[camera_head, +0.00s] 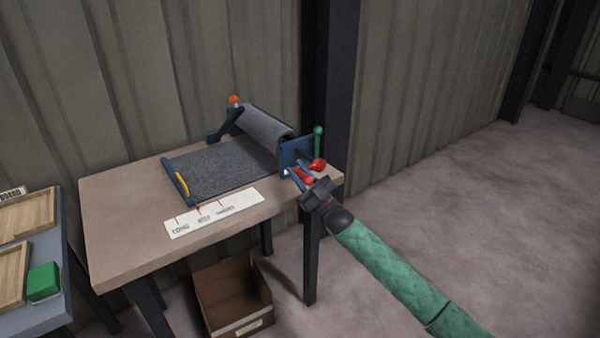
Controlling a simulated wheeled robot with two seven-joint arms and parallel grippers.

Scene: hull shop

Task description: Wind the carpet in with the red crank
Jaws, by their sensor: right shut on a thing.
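A dark grey carpet (222,170) lies flat on the table, and its right end goes up onto a roll (262,125) in a blue frame. A blue bar with a yellow grip (182,184) sits at its left end. The red crank (318,164) is at the near right side of the frame, by the blue end plate (292,152). My left gripper is not in view.
A green-knobbed lever (318,138) stands beside the crank, and an orange knob (234,99) tops the far side. A white marked strip (214,212) lies along the front of the table (120,215). A cardboard box (232,295) stands below. Open floor is at right.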

